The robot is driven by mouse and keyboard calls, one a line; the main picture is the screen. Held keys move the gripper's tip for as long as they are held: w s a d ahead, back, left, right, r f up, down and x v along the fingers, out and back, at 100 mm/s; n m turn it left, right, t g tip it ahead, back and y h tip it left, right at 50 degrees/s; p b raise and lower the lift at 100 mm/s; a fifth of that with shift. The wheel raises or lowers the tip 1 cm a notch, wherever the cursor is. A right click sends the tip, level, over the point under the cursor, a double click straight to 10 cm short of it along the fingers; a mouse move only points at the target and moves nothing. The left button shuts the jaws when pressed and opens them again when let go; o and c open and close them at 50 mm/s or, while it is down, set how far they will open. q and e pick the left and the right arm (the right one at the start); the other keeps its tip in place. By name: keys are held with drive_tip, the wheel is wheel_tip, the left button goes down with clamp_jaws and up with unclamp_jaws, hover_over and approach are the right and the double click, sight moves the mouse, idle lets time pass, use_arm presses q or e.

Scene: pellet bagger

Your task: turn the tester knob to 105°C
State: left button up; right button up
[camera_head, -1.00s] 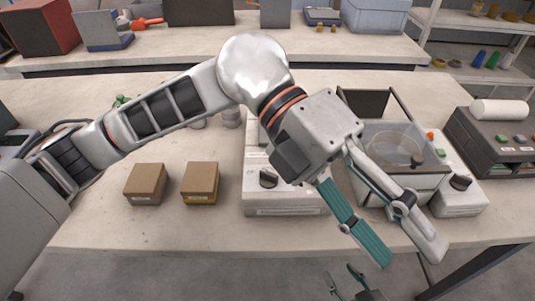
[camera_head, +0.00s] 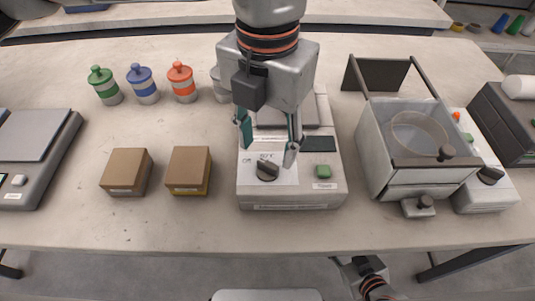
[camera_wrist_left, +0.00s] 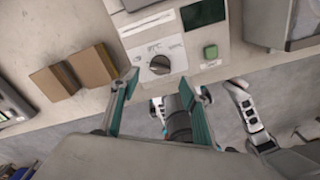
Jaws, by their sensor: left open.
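The tester (camera_head: 245,195) is a white box in the middle of the bench, with a dark display (camera_head: 319,144) and a green button (camera_head: 323,171). Its dark knob (camera_head: 267,170) is on the front left of the sloped panel, among small printed marks; its exact setting is not legible. My left gripper (camera_head: 268,142) is open above the panel, its two teal-lined fingers spread behind and above the knob. In the left wrist view the knob (camera_wrist_left: 160,65) shows just beyond and between the fingertips (camera_wrist_left: 159,80), apparently untouched. My right gripper (camera_head: 362,275) is low at the front edge, its opening unclear.
Two cardboard boxes (camera_head: 127,172) (camera_head: 189,171) stand left of the tester. Green, blue and red-topped bottles (camera_head: 181,83) stand behind them. A lidded glass-topped machine (camera_head: 420,180) is close on the right. A scale (camera_head: 35,150) is at far left.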

sight(267, 164)
use_arm(q)
drive_tip(key=shift+f, duration=2.35)
drive_tip(key=c, duration=1.1)
